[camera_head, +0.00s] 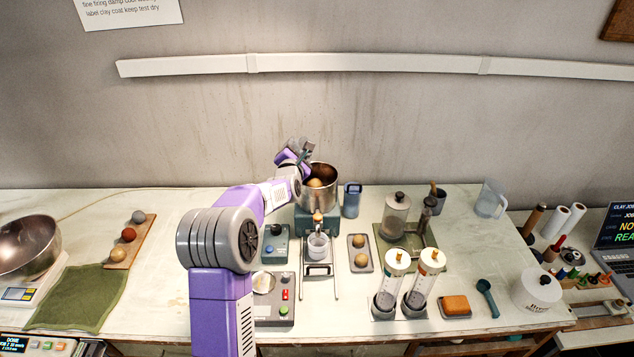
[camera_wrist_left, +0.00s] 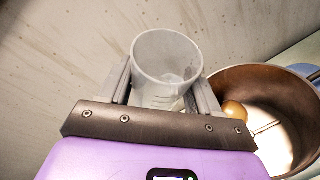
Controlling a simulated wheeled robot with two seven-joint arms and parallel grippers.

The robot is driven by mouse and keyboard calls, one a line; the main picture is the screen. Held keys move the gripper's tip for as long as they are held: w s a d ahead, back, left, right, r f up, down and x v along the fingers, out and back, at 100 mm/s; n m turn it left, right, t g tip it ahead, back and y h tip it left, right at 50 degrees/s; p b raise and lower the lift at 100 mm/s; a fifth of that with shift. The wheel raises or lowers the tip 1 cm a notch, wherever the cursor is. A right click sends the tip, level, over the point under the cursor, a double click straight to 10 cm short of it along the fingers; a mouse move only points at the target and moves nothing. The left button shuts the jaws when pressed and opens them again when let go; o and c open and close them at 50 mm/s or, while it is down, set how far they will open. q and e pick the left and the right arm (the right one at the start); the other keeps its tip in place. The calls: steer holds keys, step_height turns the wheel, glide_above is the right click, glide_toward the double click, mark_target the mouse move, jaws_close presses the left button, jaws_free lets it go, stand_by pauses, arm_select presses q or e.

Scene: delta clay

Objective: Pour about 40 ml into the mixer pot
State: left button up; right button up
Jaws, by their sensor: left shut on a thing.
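My left gripper (camera_head: 300,152) is raised at the back of the table, over the left rear rim of the steel mixer pot (camera_head: 330,193). In the left wrist view, the gripper (camera_wrist_left: 165,95) is shut on a translucent cup (camera_wrist_left: 150,88) with a round open mouth and faint marks on its wall. I cannot tell how much liquid is in it. The held cup is hard to make out in the head view. My right gripper is not in view.
A blue-grey container (camera_head: 351,202) stands close right of the pot. A small cup (camera_head: 318,245) sits on the stand in front. A glass jar (camera_head: 395,215), two capped cylinders (camera_head: 391,280) and a clear jug (camera_head: 490,199) are farther right.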

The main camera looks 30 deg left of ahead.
arm_select(q)
steer(key=shift+a+r+n, duration=0.1)
steer(key=shift+r+n, duration=0.2)
steer(key=shift+n, duration=0.2)
steer(key=shift+s+n+g+h+b, duration=0.1)
steer(key=shift+n+g+h+b, duration=0.2)
steer(key=shift+h+b, duration=0.15)
steer(key=shift+a+f+n+b, duration=0.4)
steer(key=shift+n+b, duration=0.1)
steer(key=shift+b, duration=0.55)
steer(key=shift+a+r+n+g+h+p, duration=0.35)
steer(key=shift+r+n+g+h, duration=0.05)
steer(key=shift+r+n+h, duration=0.25)
steer(key=shift+a+f+n, duration=0.1)
steer(key=shift+f+n, duration=0.15)
steer(key=shift+a+f+n+h, duration=0.1)
steer(key=shift+n+h, duration=0.2)
steer(key=shift+h, duration=0.2)
steer(key=shift+a+f+n+h+p, duration=0.2)
steer(key=shift+f+n+h+p, duration=0.15)
steer(key=shift+n+h+p, duration=0.2)
steer(key=shift+f, duration=0.1)
